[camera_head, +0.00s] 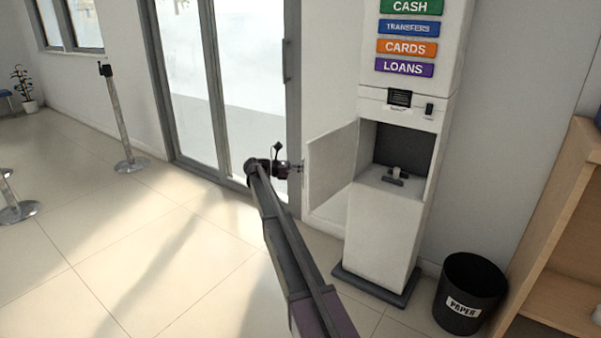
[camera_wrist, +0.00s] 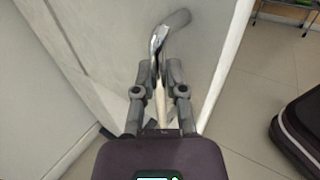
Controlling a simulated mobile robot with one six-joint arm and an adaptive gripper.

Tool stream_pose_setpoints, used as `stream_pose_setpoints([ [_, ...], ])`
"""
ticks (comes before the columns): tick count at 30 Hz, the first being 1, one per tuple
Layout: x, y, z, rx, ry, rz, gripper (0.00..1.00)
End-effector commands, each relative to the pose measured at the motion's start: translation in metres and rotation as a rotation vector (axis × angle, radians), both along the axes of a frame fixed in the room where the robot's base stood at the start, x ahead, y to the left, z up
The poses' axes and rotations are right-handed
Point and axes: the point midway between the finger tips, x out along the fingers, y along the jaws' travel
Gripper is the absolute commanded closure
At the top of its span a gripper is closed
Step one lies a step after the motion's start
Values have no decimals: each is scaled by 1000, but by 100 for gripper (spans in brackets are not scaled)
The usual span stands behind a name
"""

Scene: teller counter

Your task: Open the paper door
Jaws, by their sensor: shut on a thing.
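The paper door (camera_head: 331,160) is a pale panel on the left side of the white kiosk (camera_head: 388,232). It stands swung open to the left, and the compartment (camera_head: 402,150) behind it shows dark inside with a small roll holder (camera_head: 397,175). My gripper (camera_head: 297,168) is at the door's outer left edge. In the wrist view my gripper (camera_wrist: 158,88) is shut on a curved metal handle (camera_wrist: 160,40) on the door's pale face (camera_wrist: 110,45). The fingertips partly hide the handle's lower part.
A black paper bin (camera_head: 470,292) stands right of the kiosk, beside a wooden shelf (camera_head: 560,220). A glass door (camera_head: 250,80) is behind my arm. Queue posts (camera_head: 118,120) stand at the left. The tiled floor left of my arm is clear.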

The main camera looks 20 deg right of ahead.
Motion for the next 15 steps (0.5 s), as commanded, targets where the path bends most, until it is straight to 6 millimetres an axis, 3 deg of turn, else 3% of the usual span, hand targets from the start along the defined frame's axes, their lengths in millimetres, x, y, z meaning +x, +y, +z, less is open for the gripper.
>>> stream_pose_setpoints([
  [12,-6,-12,-1,6,1,-29,100],
  [13,-6,-12,-1,6,1,-30,78],
  [15,-6,-14,-1,5,1,-31,58],
])
